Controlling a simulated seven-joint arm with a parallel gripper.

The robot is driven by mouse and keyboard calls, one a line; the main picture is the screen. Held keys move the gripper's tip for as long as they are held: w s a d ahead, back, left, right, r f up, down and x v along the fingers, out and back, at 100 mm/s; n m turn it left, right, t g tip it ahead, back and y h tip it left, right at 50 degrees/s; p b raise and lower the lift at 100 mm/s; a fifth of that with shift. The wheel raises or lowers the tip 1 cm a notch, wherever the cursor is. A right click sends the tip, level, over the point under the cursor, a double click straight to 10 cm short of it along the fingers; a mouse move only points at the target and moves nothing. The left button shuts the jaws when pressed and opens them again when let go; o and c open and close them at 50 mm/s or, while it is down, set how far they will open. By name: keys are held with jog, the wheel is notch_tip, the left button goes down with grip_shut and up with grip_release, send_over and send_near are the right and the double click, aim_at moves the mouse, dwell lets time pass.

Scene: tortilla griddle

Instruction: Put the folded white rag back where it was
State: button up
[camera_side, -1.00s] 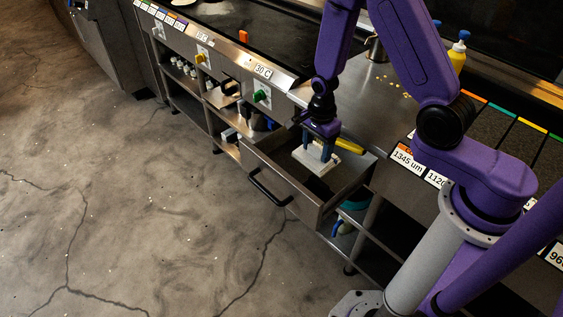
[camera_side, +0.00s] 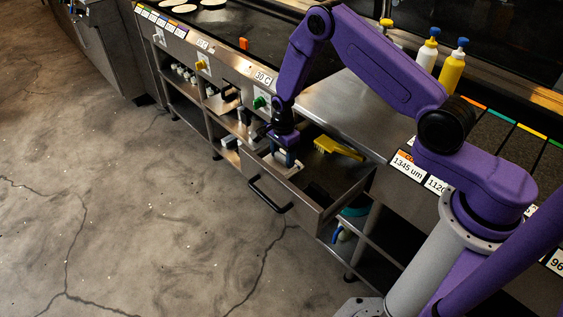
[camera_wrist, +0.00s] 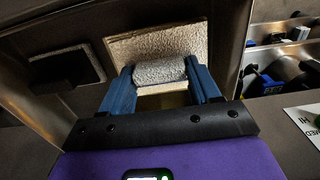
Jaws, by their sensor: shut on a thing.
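The folded white rag (camera_side: 290,169) is in the left part of the open drawer (camera_side: 298,205) in the side view. My gripper (camera_side: 286,158) reaches down over the drawer and is shut on the rag.
A yellow brush (camera_side: 337,148) lies in the drawer, right of the rag. A dark pad (camera_wrist: 68,72) shows at left in the wrist view. Open shelves (camera_side: 196,95) are left of the drawer. Bottles (camera_side: 452,70) stand on the counter (camera_side: 335,100) behind.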

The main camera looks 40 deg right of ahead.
aim_at(281, 162)
jog(key=shift+w+f, duration=0.15)
jog(key=shift+f, duration=0.05)
jog(key=shift+w+f, duration=0.15)
jog(key=shift+f, duration=1.5)
jog(key=shift+f, duration=0.2)
jog(key=o, duration=1.3)
jog(key=shift+o, duration=0.2)
jog(key=shift+r, duration=0.15)
notch_tip(281, 162, up, 12)
jog(key=shift+r, duration=0.1)
jog(key=shift+a, duration=0.1)
